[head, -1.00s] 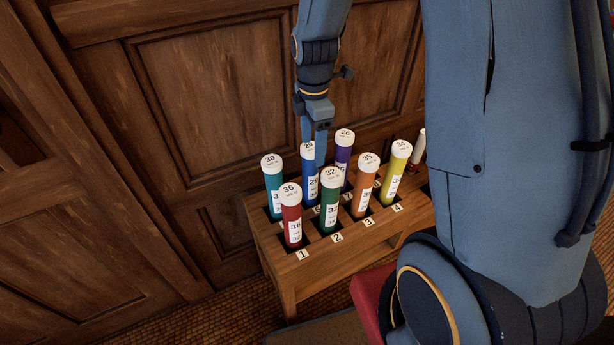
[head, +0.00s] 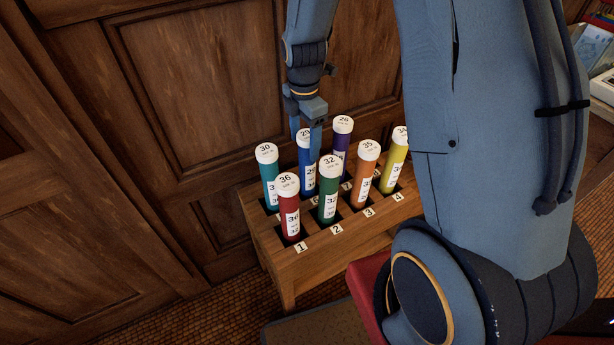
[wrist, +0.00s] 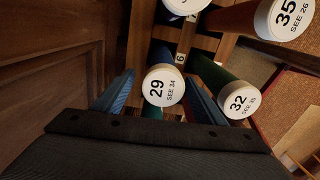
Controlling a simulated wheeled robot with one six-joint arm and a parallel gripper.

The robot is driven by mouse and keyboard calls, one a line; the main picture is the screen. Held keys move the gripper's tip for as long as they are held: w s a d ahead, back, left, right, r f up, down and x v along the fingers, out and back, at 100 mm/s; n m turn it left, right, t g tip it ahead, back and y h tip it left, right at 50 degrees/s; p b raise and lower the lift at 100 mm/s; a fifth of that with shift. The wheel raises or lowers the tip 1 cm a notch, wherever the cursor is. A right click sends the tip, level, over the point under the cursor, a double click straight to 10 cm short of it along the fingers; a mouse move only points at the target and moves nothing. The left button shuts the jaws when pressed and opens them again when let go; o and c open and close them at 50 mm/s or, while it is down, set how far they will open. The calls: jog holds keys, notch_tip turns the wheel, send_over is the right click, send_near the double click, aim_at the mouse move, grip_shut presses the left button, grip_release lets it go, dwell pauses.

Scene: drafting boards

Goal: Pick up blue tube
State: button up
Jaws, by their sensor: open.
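The blue tube (head: 306,178), with a white cap numbered 29, stands upright in the back row of the wooden rack, between the teal and purple tubes. Its cap also shows in the wrist view (wrist: 158,88). My gripper (head: 314,142) is over it, and a finger hides part of the cap and body in the head view. In the wrist view my gripper (wrist: 160,78) is open, one blue finger on each side of the cap. I cannot tell whether either finger touches the tube.
The wooden rack (head: 312,262) also holds teal (head: 270,188), red (head: 290,218), green (head: 328,205), purple (head: 342,150), orange (head: 364,185) and yellow (head: 394,172) tubes. The green tube is close to my right finger in the wrist view. A panelled wall (head: 190,80) stands behind.

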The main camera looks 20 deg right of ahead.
aim_at(307, 155)
jog(key=shift+s+d+f+p, duration=0.15)
jog(key=shift+f+p, duration=0.1)
jog(key=shift+f, duration=1.25)
jog(key=shift+d+f+p, duration=0.1)
jog(key=shift+f+p, duration=0.15)
jog(key=shift+f, duration=1.2)
jog(key=c, duration=1.6)
grip_shut()
jog(key=shift+r, duration=0.15)
